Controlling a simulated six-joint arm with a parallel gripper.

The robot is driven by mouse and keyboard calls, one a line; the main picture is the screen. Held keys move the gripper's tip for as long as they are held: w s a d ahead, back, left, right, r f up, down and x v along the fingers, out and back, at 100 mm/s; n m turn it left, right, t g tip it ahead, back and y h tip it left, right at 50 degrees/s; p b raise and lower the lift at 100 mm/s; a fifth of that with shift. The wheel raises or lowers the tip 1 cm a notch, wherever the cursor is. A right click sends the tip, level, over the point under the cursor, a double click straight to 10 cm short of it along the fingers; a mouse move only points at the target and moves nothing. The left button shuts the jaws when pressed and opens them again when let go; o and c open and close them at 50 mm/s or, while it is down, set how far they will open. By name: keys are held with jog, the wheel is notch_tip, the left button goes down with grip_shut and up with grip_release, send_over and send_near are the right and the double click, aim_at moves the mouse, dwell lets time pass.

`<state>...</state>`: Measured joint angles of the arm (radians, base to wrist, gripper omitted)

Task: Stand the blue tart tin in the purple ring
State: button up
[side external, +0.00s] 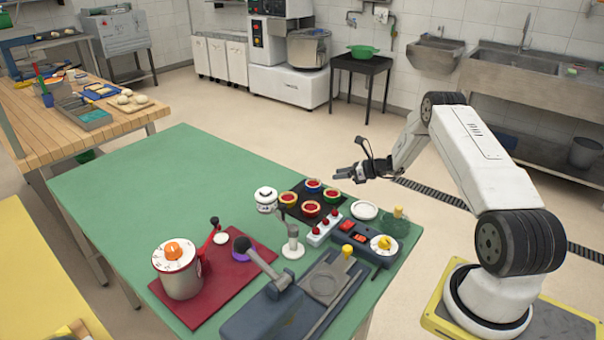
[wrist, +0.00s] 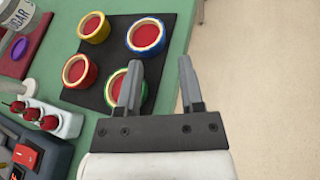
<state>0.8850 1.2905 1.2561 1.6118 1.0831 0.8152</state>
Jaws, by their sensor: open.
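The blue tart tin (side external: 314,186) stands on a black tray (side external: 298,187) with red filling inside a pale rim. In the wrist view the blue tin (wrist: 147,37) is at the tray's top right, ahead of my fingers and apart from them. The purple ring (side external: 243,250) lies on the red mat (side external: 215,295); it also shows in the wrist view (wrist: 19,50) at the left edge. My gripper (side external: 348,174) is open and empty, above the tray's right side. In the wrist view my gripper (wrist: 158,75) has its left finger overlapping the green tin (wrist: 125,85).
Yellow (wrist: 94,28) and red (wrist: 79,71) tins share the tray. A dial canister (side external: 177,270) is on the mat. The green table's left part is clear.

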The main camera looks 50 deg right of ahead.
jog(key=shift+v, duration=1.75)
jog(key=shift+a, duration=0.15)
